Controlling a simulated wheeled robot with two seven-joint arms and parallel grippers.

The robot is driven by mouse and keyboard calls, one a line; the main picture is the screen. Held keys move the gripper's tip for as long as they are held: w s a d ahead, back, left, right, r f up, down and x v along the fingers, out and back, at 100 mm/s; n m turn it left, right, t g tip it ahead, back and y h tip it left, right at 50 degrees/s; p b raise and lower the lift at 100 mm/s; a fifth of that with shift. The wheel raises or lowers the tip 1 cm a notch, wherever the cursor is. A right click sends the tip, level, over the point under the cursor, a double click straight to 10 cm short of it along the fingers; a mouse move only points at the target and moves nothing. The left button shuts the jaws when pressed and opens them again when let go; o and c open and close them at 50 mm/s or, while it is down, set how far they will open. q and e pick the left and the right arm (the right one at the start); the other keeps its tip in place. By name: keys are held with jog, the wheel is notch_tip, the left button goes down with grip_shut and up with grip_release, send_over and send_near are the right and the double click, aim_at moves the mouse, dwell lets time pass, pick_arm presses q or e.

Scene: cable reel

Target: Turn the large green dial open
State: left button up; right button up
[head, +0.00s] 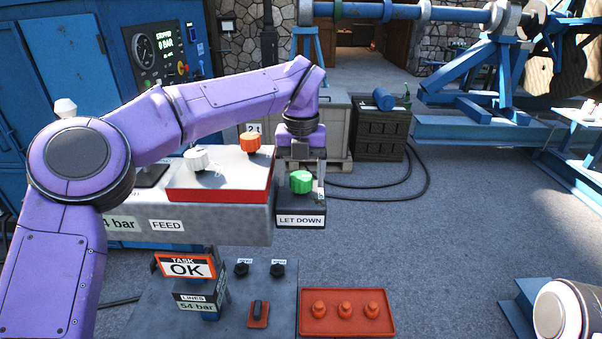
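The green dial (301,182) sits on a dark box labelled LET DOWN, at the right end of the grey console. My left gripper (301,178) points down over the dial from above. Its fingers stand to either side of the dial, with a small gap seeming to show, so it looks open around it. I cannot tell whether a finger touches the dial. My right gripper is not in view.
A white dial (197,159) and an orange dial (250,142) sit on the red-edged panel to the left. Open floor lies to the right.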

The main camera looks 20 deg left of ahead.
aim_at(301, 176)
pick_arm(q)
notch_tip(301, 176, up, 11)
jog(key=p, duration=0.1)
jog(key=shift+f, duration=0.2)
jog(key=shift+f, duration=0.1)
